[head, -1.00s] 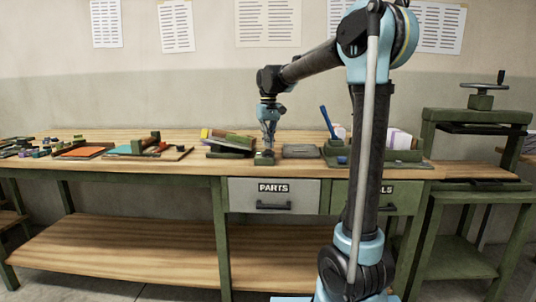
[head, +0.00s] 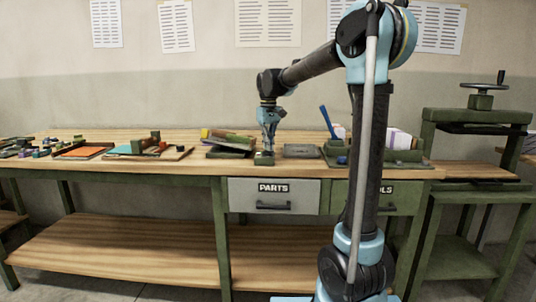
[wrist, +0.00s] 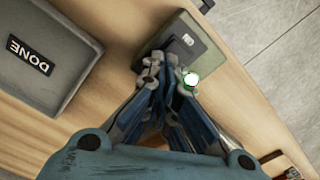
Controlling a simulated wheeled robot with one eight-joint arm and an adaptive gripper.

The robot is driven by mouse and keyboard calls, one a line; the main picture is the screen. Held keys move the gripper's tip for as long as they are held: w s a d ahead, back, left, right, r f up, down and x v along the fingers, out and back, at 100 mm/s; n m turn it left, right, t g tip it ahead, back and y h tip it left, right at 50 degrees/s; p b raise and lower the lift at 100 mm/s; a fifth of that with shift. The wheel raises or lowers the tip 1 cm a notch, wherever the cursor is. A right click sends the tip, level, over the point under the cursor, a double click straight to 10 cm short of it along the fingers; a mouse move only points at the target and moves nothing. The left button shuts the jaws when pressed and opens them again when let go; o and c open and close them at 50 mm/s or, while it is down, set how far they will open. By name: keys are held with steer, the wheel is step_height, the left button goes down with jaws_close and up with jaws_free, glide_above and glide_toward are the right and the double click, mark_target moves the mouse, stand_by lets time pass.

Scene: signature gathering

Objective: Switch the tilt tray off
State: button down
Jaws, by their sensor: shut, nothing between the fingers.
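A small green switch box (head: 264,158) stands near the bench's front edge. In the wrist view the box (wrist: 205,28) carries a dark rocker switch (wrist: 184,42) and a lamp (wrist: 190,79) that glows whitish green. My gripper (wrist: 167,78) is shut and empty, its fingertips just over the box, beside the lamp and below the rocker in the picture. In the head view my gripper (head: 268,148) points straight down at the box. I cannot tell whether it touches. The fingers hide part of the box. The tilt tray (head: 226,152) appears to be the slanted holder left of the box, bearing flat items.
A grey tray marked DONE (wrist: 88,75) lies beside the box; it also shows in the head view (head: 300,151). A green holder (head: 400,157) with a blue-handled tool (head: 328,122) stands right of it. Boards and small blocks lie along the bench to the left.

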steer(key=shift+f, duration=0.15)
steer(key=shift+r, duration=3.55)
steer(key=shift+d, duration=0.1)
steer(key=s+d+f+m+t, duration=0.1)
steer(key=s+d+f, duration=0.5)
steer(key=s, duration=0.2)
steer(key=s+d+f+m, duration=0.2)
steer(key=s+d+f, duration=0.35)
steer(key=s, duration=0.35)
steer(key=s+d+f+m+t, duration=0.1)
steer(key=s+d+f, duration=0.4)
steer(key=s+d, duration=0.25)
steer(key=s+d+f+m, duration=0.1)
steer(key=s+d+f, duration=0.1)
steer(key=s+f, duration=0.7)
step_height(320, 180, down, 2)
steer(key=shift+d+f, duration=0.15)
steer(key=shift+f, duration=0.1)
steer(key=shift+s, duration=0.1)
